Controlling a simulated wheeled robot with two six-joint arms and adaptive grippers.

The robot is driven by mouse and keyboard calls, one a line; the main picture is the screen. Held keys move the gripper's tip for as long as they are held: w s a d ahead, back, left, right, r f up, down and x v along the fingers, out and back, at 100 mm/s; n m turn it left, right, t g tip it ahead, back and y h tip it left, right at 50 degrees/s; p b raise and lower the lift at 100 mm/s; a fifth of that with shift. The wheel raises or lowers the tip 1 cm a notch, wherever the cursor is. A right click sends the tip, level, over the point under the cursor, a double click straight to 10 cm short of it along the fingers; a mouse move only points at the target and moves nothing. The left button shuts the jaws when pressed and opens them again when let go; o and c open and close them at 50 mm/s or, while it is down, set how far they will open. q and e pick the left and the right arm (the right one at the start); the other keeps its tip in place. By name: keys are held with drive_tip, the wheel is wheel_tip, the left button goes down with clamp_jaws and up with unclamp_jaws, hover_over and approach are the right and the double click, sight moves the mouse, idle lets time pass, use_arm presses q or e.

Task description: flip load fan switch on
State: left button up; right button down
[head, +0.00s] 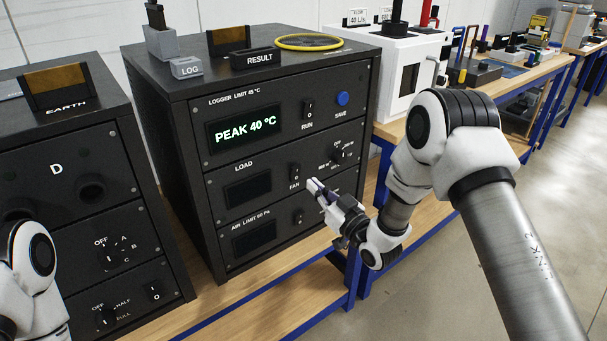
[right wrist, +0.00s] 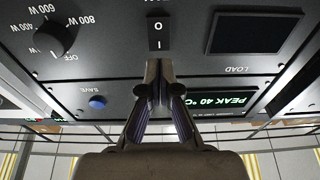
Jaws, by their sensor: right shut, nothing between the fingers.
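The load panel's fan switch (head: 295,173) is a small black rocker with white marks, beside the dark, blank load display (head: 248,189). In the right wrist view, which is upside down, the switch (right wrist: 158,34) lies straight ahead of my fingertips. I cannot tell which side of the rocker is pressed in. My right gripper (head: 313,186) is shut and empty, just below and right of the switch in the head view. Its fingertips (right wrist: 158,72) appear close to the switch; contact cannot be told. My left gripper is out of view; only part of its arm shows at lower left.
The load knob (head: 341,152) is right of the switch. Above are the logger's lit "PEAK 40 °C" display (head: 246,130), run switch (head: 308,110) and blue save button (head: 342,98). The air-limit panel's switch (head: 298,217) is below. Another black cabinet (head: 75,190) stands left.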

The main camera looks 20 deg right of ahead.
sight(297, 169)
drive_tip(key=x, duration=0.5)
drive_tip(key=shift+w+a+r+g+p, duration=0.15)
drive_tip(key=shift+r+g+p, duration=0.15)
drive_tip(key=shift+p, duration=0.35)
drive_tip(key=shift+w+d+r+g+p, duration=0.1)
drive_tip(key=shift+w+r+g+p, duration=0.1)
drive_tip(key=shift+r+p, duration=0.3)
drive_tip(key=shift+s+f+h, duration=0.1)
drive_tip(key=shift+f+h, duration=0.2)
drive_tip(key=shift+f, duration=0.1)
drive_tip(key=shift+a, duration=0.1)
